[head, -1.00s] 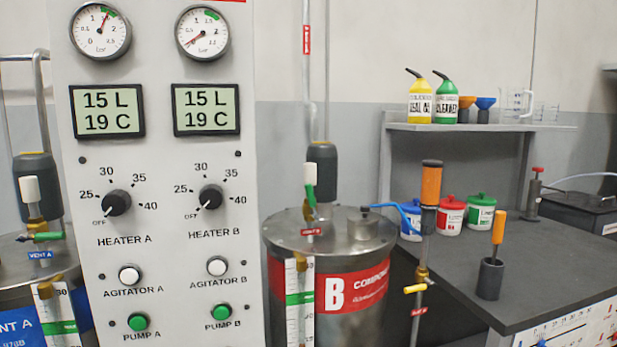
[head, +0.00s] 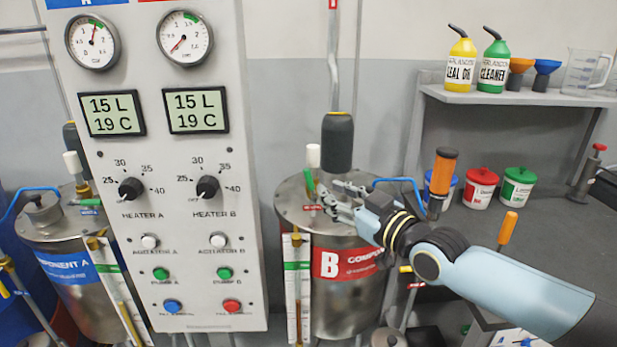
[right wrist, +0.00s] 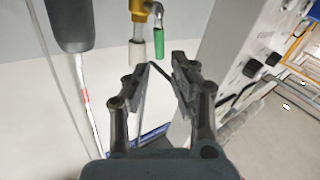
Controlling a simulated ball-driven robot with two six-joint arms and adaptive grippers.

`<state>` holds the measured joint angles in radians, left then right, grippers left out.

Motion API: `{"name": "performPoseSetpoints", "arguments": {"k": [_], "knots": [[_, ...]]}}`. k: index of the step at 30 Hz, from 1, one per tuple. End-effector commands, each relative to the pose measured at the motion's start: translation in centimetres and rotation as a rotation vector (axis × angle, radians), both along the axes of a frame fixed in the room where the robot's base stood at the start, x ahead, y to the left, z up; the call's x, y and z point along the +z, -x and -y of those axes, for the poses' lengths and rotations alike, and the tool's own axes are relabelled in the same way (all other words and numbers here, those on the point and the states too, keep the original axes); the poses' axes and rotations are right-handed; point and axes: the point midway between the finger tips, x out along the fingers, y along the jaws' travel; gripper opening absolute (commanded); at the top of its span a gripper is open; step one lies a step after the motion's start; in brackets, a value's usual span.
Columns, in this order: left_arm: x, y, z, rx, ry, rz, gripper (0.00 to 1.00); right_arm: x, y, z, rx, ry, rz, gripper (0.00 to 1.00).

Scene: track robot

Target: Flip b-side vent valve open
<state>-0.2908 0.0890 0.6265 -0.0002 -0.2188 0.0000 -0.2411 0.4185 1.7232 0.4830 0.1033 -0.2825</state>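The b-side vent valve is on top of the tank with the red B label (head: 345,263). Its green lever (head: 309,180) stands about upright beside the white cap (head: 313,156). In the right wrist view the green lever (right wrist: 158,42) and white cap (right wrist: 136,52) show beside each other on a brass fitting (right wrist: 150,8). My right gripper (head: 327,195) is just right of the valve in the head view, fingers towards it. In the right wrist view its fingers (right wrist: 162,64) are apart and empty, with the lever beyond the tips. My left gripper is out of view.
A dark grey cylinder (head: 337,142) stands on the tank behind the valve. The control panel (head: 165,75) stands close on the left. The blue hose (head: 398,182) is near my right arm. A dark bench (head: 560,235) with tubs is on the right.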

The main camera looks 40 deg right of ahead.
Motion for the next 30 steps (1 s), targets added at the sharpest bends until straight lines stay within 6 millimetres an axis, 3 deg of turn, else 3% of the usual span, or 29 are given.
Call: {"name": "performPoseSetpoints", "arguments": {"k": [6,12,24,30], "knots": [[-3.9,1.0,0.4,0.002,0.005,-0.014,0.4,-0.6,-4.6,-0.2,-0.001,0.0,0.004,0.24],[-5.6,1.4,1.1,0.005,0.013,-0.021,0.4,-0.4,-7.5,-0.4,-0.002,-0.001,0.001,0.24],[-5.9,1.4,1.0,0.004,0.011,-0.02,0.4,-0.1,-8.5,-0.4,0.0,0.001,-0.001,0.24],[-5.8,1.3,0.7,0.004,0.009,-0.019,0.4,-0.1,-8.4,-0.4,0.0,0.0,-0.001,0.0]]}}
